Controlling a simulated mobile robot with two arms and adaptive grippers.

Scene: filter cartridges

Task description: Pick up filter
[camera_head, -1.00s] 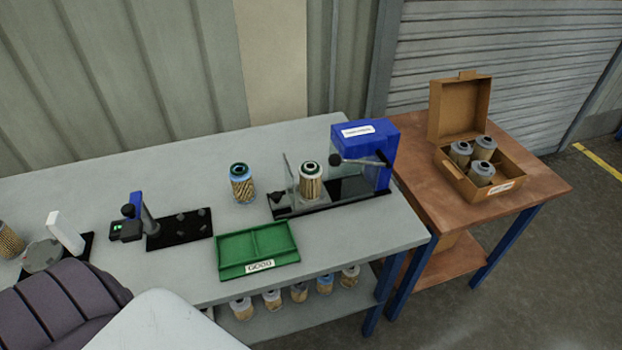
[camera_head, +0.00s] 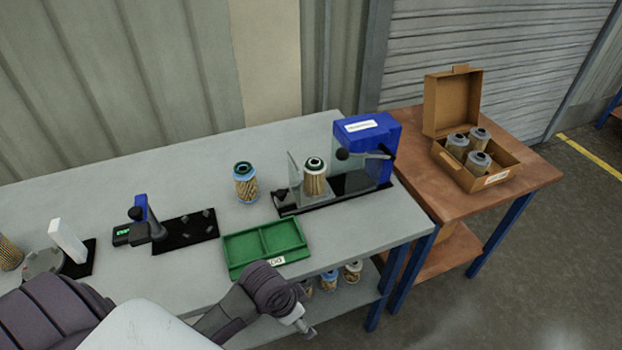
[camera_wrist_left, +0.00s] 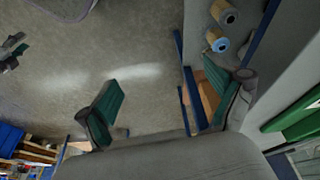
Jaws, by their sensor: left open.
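A filter with a blue cap (camera_head: 245,184) stands upright on the grey table, left of the blue machine. More filters (camera_head: 329,281) are on the shelf below, partly hidden by my left arm. My left gripper is near the table's front edge in the head view (camera_head: 304,327); the left wrist view shows its green fingers (camera_wrist_left: 165,95) spread and empty. Two shelf filters (camera_wrist_left: 217,40) appear there too. My right gripper is not seen.
A green two-part tray (camera_head: 236,252) lies at the table's front. A blue machine (camera_head: 375,137) stands at the right end. A black fixture (camera_head: 186,231) and a white upright device (camera_head: 68,241) stand to the left. A brown side table (camera_head: 420,126) carries the box.

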